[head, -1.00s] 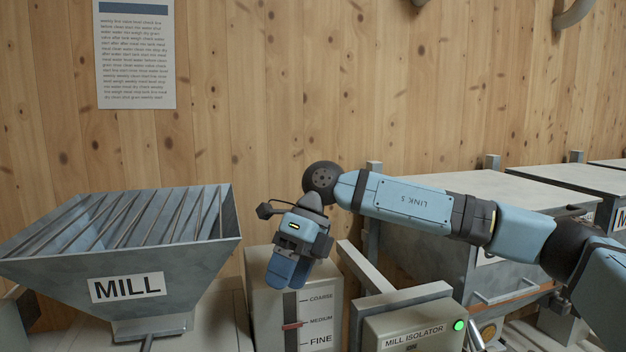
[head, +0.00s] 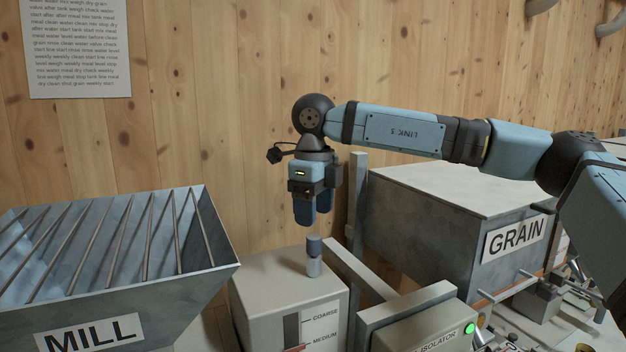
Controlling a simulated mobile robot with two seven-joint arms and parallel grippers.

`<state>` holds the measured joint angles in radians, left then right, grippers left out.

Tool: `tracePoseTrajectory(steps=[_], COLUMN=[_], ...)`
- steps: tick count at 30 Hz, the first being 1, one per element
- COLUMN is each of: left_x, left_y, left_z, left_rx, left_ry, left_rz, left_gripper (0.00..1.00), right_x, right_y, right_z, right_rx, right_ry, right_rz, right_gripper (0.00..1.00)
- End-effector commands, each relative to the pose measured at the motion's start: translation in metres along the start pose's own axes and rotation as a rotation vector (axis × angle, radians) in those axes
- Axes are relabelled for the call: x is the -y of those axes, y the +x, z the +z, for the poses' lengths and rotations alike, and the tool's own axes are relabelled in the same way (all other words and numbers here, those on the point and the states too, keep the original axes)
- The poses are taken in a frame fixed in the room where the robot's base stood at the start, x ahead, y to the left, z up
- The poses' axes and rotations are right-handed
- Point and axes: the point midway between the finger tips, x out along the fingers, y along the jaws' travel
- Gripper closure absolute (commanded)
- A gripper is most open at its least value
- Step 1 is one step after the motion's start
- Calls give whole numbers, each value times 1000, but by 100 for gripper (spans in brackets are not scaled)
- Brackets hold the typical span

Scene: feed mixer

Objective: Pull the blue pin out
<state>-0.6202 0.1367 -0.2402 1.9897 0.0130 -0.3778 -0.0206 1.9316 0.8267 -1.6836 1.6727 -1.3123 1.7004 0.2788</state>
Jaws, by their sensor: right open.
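The blue pin (head: 314,245) stands upright on top of the light grey box, with a dark blue head above a grey cylindrical socket or shaft (head: 314,267). My right gripper (head: 314,220) hangs just above the pin, pointing down, with its blue fingers close over the head. It is open and empty, and a small gap to the pin shows below the fingertips. My left gripper is not in the view.
The grey box (head: 270,285) has a COARSE/MEDIUM scale. The MILL hopper (head: 110,315) with bars stands left. The isolator box (head: 435,325) with a green light is in front right. The GRAIN bin (head: 430,235) stands behind it. A wooden wall backs everything.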

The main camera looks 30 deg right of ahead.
Motion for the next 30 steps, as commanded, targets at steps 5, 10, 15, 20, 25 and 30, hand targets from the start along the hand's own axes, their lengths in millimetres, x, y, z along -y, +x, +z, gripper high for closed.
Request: tracePoseTrajectory(steps=[5, 10, 15, 20, 25, 30], left_x=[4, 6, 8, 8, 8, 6], left_y=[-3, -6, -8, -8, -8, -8], left_z=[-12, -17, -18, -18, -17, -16], left_rx=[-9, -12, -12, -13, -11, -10], left_ry=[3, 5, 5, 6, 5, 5], left_rz=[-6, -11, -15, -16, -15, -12], left_gripper=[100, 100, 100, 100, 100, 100], right_x=[0, 0, 0, 0, 0, 0], right_y=[33, 59, 74, 78, 78, 77], right_z=[0, 0, 0, 0, 0, 0], right_rx=[-1, 0, 1, 1, 2, 2], right_ry=[0, 0, 1, 0, 0, 0], right_rz=[1, 0, 1, 0, 0, 0], right_gripper=[40, 40, 40, 40, 40, 77])
